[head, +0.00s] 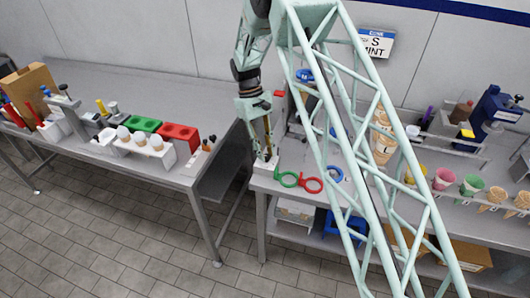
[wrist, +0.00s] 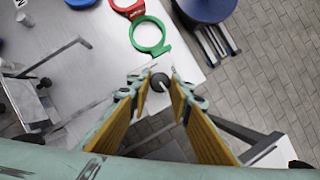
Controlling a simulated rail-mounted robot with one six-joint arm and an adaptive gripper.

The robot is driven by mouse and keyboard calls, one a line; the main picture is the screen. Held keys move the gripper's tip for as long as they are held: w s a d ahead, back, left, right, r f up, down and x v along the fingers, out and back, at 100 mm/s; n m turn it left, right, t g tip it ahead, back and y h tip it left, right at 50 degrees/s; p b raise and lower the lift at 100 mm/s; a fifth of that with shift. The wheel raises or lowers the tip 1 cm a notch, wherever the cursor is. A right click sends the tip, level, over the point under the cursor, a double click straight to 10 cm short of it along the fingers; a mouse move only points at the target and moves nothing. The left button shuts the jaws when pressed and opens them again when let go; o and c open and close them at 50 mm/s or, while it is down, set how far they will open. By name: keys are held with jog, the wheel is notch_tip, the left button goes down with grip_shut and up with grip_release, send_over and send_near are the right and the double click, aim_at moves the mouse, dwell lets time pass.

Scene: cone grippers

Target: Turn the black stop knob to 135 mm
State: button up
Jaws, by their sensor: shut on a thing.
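The black stop knob (wrist: 159,83) is a small round dark knob with a light mark on it, near the table edge in the wrist view. My gripper (wrist: 160,77) reaches down over it, and its two yellow-padded fingers are closed on the knob's sides. In the head view my gripper (head: 268,157) points down at a white block (head: 261,167) at the left front corner of the right table. The fingers hide the knob there. No millimetre scale is readable, so the knob's setting cannot be told.
A green ring (head: 287,179) and a red ring (head: 311,186) lie just right of the block. The left table (head: 150,85) carries red and green trays. Several cones stand in a rack at the far right.

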jog(key=shift+m, duration=0.6)
jog(key=o, duration=0.9)
jog(key=shift+r+y, duration=0.1)
jog(key=shift+y, duration=0.2)
jog(key=shift+w+v, duration=0.1)
jog(key=shift+v, duration=2.85)
jog(key=shift+w+v, duration=0.15)
jog(key=shift+v, duration=2.8)
